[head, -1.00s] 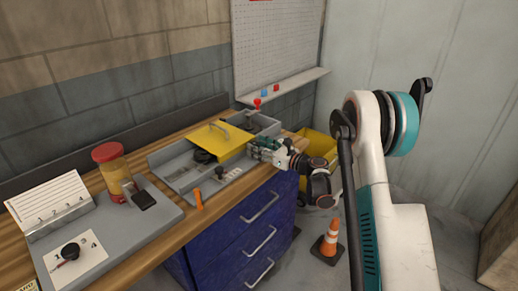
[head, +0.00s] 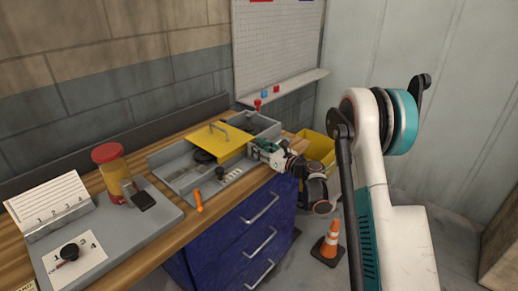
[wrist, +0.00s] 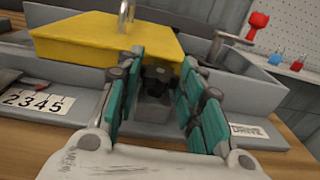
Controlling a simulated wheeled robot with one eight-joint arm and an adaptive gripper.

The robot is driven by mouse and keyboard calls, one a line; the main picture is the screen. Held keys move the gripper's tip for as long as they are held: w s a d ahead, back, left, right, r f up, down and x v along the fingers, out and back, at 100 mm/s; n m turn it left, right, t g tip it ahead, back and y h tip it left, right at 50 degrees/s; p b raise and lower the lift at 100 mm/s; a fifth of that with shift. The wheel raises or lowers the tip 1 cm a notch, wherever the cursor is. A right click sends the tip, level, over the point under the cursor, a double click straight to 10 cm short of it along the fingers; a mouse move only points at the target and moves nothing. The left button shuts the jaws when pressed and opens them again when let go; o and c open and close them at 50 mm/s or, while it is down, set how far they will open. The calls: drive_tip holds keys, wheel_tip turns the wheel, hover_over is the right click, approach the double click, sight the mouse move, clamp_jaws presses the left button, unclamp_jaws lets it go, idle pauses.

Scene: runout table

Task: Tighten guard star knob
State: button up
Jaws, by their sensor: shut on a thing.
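The yellow guard (head: 220,138) with a metal handle sits over the grey runout unit (head: 165,159) on the bench. The guard (wrist: 105,42) fills the upper left of the wrist view. The black star knob (wrist: 156,78) is on a grey block in front of the guard's right part, between my fingers. My gripper (wrist: 161,72) is shut on the knob, teal pads either side. In the head view my gripper (head: 256,151) is at the unit's right end and hides the knob.
A black dial (head: 70,251) lies on a numbered card at the front left. A red-lidded jar (head: 111,172) and an orange-handled tool (head: 199,202) are on the bench. A red knob lever (wrist: 256,24) stands right of the guard. A cone (head: 330,241) is on the floor.

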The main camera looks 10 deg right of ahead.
drive_tip(key=m+t+h, duration=0.1)
drive_tip(key=h, duration=0.1)
drive_tip(key=m+t+h+b, duration=0.1)
drive_tip(key=shift+s+a+m+h, duration=0.2)
drive_tip(key=shift+a+m+h, duration=0.2)
drive_tip(key=shift+a+m+t+h+b, duration=0.1)
drive_tip(key=shift+m+t+h+b, duration=0.3)
drive_tip(key=shift+m+h, duration=1)
drive_tip(key=shift+h, duration=0.6)
drive_tip(key=o, duration=1.1)
drive_tip(key=shift+c, duration=0.2)
drive_tip(key=shift+n+y, duration=0.3)
